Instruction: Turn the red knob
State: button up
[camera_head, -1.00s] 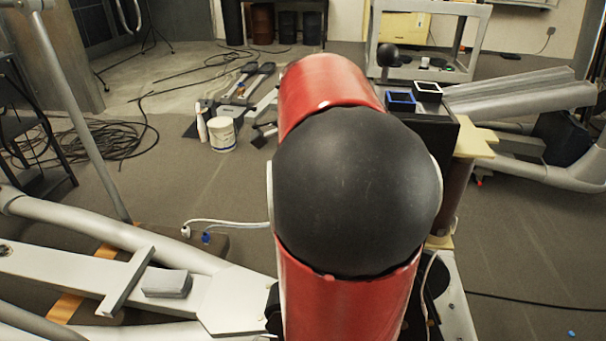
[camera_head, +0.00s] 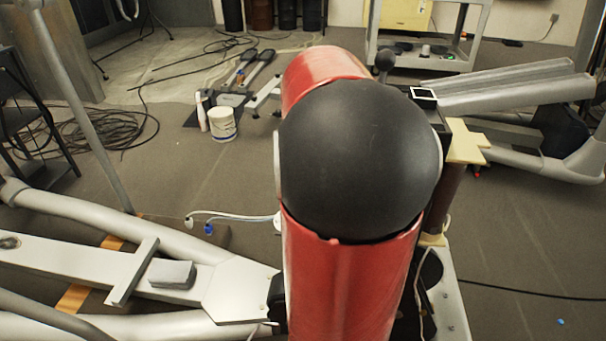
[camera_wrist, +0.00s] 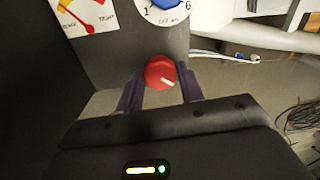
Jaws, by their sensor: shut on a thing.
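The red knob (camera_wrist: 161,73) shows in the wrist view, round with a pale pointer mark toward its lower right. It sits on a dark grey panel (camera_wrist: 115,55). My gripper (camera_wrist: 160,82) has its two dark fingers on either side of the knob, shut on it. In the head view my red and black arm fills the middle and hides the knob and my gripper.
A blue dial (camera_wrist: 167,5) with numbers is above the knob, and a gauge with a red needle (camera_wrist: 82,20) is at upper left. In the head view, grey elliptical frame parts (camera_head: 110,270) lie at left. A white bucket (camera_head: 222,124) stands on the floor behind.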

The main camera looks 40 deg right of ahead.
jog(key=n, duration=0.4)
jog(key=shift+r+n, duration=0.1)
jog(key=shift+n, duration=0.3)
jog(key=shift+w, duration=0.1)
jog(key=o, duration=1)
notch_tip(320, 180, up, 8)
jog(key=shift+f, duration=0.1)
jog(key=shift+a, duration=0.1)
dwell(0.4)
